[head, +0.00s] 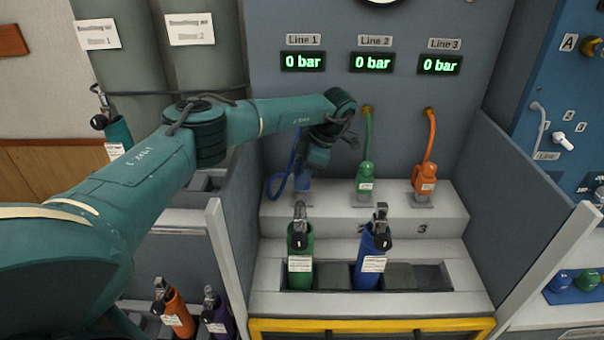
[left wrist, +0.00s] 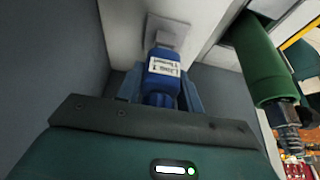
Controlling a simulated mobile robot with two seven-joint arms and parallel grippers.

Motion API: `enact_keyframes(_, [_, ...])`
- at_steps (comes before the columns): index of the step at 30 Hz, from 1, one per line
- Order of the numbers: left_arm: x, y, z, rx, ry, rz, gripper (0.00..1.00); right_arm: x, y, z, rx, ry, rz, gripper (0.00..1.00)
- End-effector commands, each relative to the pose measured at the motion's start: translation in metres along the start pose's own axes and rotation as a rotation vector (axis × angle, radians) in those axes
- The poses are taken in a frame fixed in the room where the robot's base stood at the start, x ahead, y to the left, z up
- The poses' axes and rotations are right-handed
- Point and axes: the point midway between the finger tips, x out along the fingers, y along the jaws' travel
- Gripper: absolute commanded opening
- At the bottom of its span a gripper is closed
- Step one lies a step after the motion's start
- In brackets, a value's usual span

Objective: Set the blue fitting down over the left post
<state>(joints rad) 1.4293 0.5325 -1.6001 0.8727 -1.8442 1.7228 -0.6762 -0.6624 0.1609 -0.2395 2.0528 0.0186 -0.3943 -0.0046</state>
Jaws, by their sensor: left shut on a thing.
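The blue fitting (left wrist: 163,75), with a white Line 1 label, is between the two fingers of my left gripper (left wrist: 160,88) in the left wrist view. The gripper is shut on it. A pale post on a grey square plate (left wrist: 172,27) is in line with the fitting's far end. I cannot tell whether the fitting is around the post or just short of it. In the head view my left gripper (head: 304,180) is low over the left place on the grey step, and my wrist hides most of the fitting. My right gripper is not in view.
A green fitting (head: 365,177) and an orange fitting (head: 426,178) sit on the middle and right posts. In front, a green bottle (head: 299,252) and a blue bottle (head: 369,260) stand in a rack. Side panels bound the bench. The displays read 0 bar.

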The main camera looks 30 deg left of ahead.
Motion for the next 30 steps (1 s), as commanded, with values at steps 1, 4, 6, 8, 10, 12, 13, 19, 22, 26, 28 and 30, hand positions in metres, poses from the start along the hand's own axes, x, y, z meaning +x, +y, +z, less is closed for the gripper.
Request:
enact_keyframes(1, [0.0008, 0.0002, 0.0005, 0.0, 0.0, 0.001, 0.05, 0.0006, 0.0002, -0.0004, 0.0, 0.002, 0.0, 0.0])
enact_keyframes(4, [0.0022, 0.0002, 0.0011, 0.0, 0.0, 0.001, 0.05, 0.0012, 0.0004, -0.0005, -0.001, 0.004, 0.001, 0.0])
enact_keyframes(6, [0.0033, 0.0002, 0.0015, 0.0, 0.0, 0.001, 0.05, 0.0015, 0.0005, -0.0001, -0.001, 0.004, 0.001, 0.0])
enact_keyframes(8, [0.0042, 0.0002, 0.0019, 0.0, 0.0, 0.001, 0.05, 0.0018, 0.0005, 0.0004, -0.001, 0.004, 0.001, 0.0])
enact_keyframes(10, [0.0052, 0.0001, 0.0023, 0.0, 0.0, 0.0, 0.05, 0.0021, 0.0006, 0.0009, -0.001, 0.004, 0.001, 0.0])
enact_keyframes(12, [0.0062, 0.0002, 0.0027, 0.0, 0.0, 0.0, 0.05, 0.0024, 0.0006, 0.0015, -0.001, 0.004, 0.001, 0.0])
enact_keyframes(13, [0.0067, 0.0002, 0.0029, 0.0, 0.0, 0.0, 0.05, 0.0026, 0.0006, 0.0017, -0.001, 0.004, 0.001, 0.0])
enact_keyframes(19, [0.0085, 0.0002, 0.0036, 0.0, 0.0, 0.001, 0.39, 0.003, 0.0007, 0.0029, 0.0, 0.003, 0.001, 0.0])
enact_keyframes(22, [0.0085, 0.0001, 0.0036, 0.0, 0.0, 0.0, 0.47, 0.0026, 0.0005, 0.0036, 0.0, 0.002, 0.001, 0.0])
enact_keyframes(26, [0.0086, 0.0001, 0.0036, 0.0, 0.0, 0.0, 0.58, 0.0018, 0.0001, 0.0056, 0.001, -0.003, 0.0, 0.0])
enact_keyframes(28, [0.0087, 0.0001, 0.0036, 0.0, 0.0, 0.0, 0.62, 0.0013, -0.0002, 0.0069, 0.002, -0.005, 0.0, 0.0])
enact_keyframes(30, [0.0088, 0.0, 0.0036, 0.0, 0.0, 0.0, 0.62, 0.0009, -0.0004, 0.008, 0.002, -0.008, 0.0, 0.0])
